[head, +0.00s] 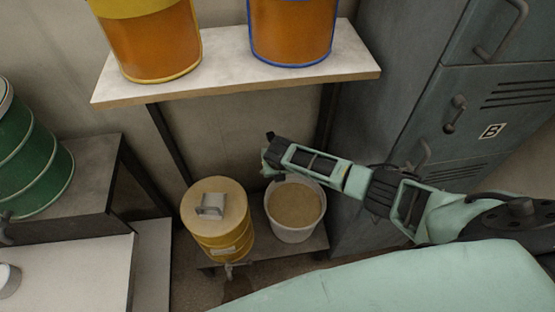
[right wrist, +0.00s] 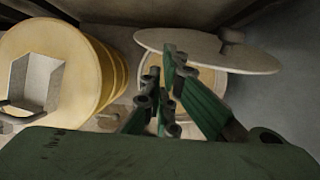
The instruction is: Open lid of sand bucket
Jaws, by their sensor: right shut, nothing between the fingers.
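The sand bucket (head: 293,231) is a white pail on the low shelf in the head view, its mouth uncovered and brown sand (head: 296,203) showing. In the right wrist view a round grey lid (right wrist: 205,48) with a knob appears above the bucket (right wrist: 208,82), seen at a slant. Whether it touches the bucket I cannot tell. The lid is not clearly visible in the head view. My right gripper (head: 269,161) is over the bucket's far left rim. Its fingers (right wrist: 170,88) are shut and empty, overlapping the lid's left part in the wrist view. My left gripper is out of view.
A yellow drum (head: 223,239) with a handle and tap stands close left of the bucket. Orange containers (head: 155,42) stand on the shelf (head: 235,66) above. Grey lockers (head: 395,115) are at the right. A green drum (head: 35,155) sits on a table at the left.

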